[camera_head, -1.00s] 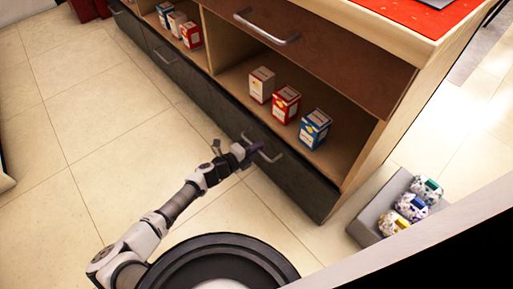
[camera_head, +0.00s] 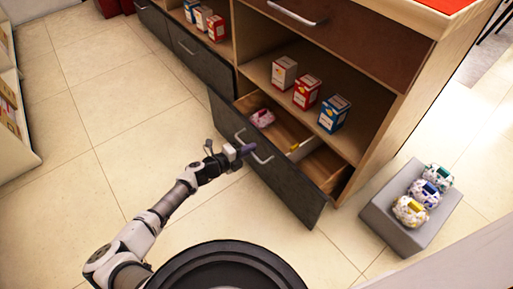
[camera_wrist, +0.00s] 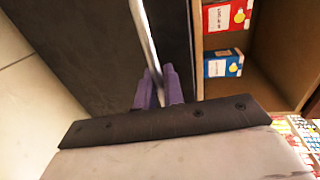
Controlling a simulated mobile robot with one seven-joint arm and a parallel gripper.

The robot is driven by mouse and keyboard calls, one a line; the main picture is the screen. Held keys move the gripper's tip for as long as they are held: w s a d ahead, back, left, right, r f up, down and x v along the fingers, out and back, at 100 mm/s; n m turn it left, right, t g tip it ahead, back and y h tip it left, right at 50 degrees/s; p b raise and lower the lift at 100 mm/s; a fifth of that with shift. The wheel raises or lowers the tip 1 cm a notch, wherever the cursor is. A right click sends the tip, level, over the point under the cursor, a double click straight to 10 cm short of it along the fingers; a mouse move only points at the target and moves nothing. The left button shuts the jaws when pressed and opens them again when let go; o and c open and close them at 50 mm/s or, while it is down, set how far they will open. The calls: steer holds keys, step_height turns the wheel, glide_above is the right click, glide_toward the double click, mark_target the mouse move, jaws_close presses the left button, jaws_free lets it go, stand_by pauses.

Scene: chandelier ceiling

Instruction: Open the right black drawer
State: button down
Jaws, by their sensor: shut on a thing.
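The right black drawer (camera_head: 273,178) is at the bottom of the wooden cabinet and stands pulled out, with its inside showing from above. Its silver bar handle (camera_head: 254,148) is on the dark front; the handle also runs up the wrist view (camera_wrist: 144,38). My gripper (camera_head: 246,150) is at the handle, and in the wrist view its purple fingers (camera_wrist: 158,90) are shut on the bar. A pink-and-white package (camera_head: 262,118) and a light-coloured item (camera_head: 300,148) lie in the drawer.
Several boxes, among them a blue one (camera_head: 334,114), stand on the shelf above the drawer. A grey block (camera_head: 378,215) with patterned packages is on the floor at right. Another black drawer (camera_head: 200,58) is shut at left. The tiled floor (camera_head: 130,150) in front is open.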

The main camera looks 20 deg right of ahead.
steer(key=f+p+v, duration=0.1)
steer(key=v, duration=0.7)
steer(key=shift+a+f, duration=0.35)
steer(key=shift+a, duration=0.05)
steer(key=shift+s, duration=0.15)
steer(key=c, duration=1.6)
jaws_free()
steer(key=p+v, duration=0.2)
steer(key=v, duration=1.1)
steer(key=shift+s+a, duration=0.1)
steer(key=shift+a, duration=0.25)
steer(key=shift+r, duration=0.15)
